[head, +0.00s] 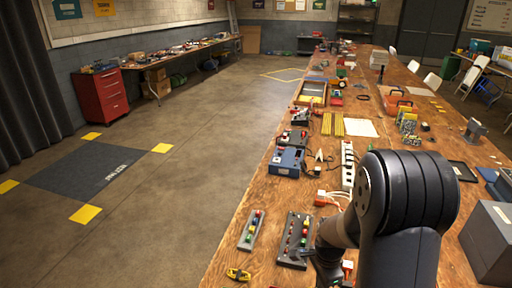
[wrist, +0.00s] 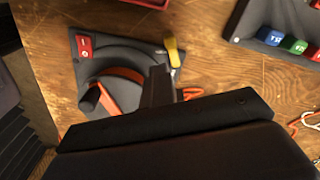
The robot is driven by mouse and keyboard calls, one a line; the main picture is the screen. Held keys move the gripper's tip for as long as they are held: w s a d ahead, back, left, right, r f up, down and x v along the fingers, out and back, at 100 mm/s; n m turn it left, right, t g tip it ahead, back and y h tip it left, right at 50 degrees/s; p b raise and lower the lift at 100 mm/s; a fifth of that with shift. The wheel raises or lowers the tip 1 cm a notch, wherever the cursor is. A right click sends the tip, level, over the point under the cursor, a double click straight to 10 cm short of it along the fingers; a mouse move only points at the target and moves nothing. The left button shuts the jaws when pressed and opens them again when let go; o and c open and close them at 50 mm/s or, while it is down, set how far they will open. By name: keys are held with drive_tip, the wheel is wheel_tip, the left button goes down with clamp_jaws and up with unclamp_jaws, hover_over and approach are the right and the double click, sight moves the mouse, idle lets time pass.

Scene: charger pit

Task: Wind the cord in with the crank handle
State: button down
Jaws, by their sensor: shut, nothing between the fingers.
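The cord winder shows in the wrist view as a dark grey plate (wrist: 92,62) on the wooden table. It carries a round reel with orange cord (wrist: 122,76) and a red block (wrist: 84,46) at its upper left corner. A yellow knob (wrist: 172,52), seemingly the crank handle's grip, stands at the plate's right edge. My gripper (wrist: 160,80) is shut and empty. Its dark fingers overlap the reel's right side in the picture, just below the knob; I cannot tell whether they touch. My gripper's body hides the lower part of the winder. In the head view my arm hides much of that area.
A panel with coloured blocks (wrist: 285,36) lies to the upper right in the wrist view. Orange cord (wrist: 190,93) and a pale clip (wrist: 306,120) lie on the table. The long workbench (head: 232,225) holds a blue box (head: 287,161) and a white power strip (head: 347,165).

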drive_tip(key=shift+w, duration=1.35)
drive_tip(key=c, duration=2.2)
unclamp_jaws()
drive_tip(key=shift+c, duration=2)
unclamp_jaws()
wheel_tip(320, 180, up, 8)
drive_tip(key=p, duration=0.5)
drive_tip(key=shift+p, duration=0.35)
drive_tip(key=shift+f, duration=0.1)
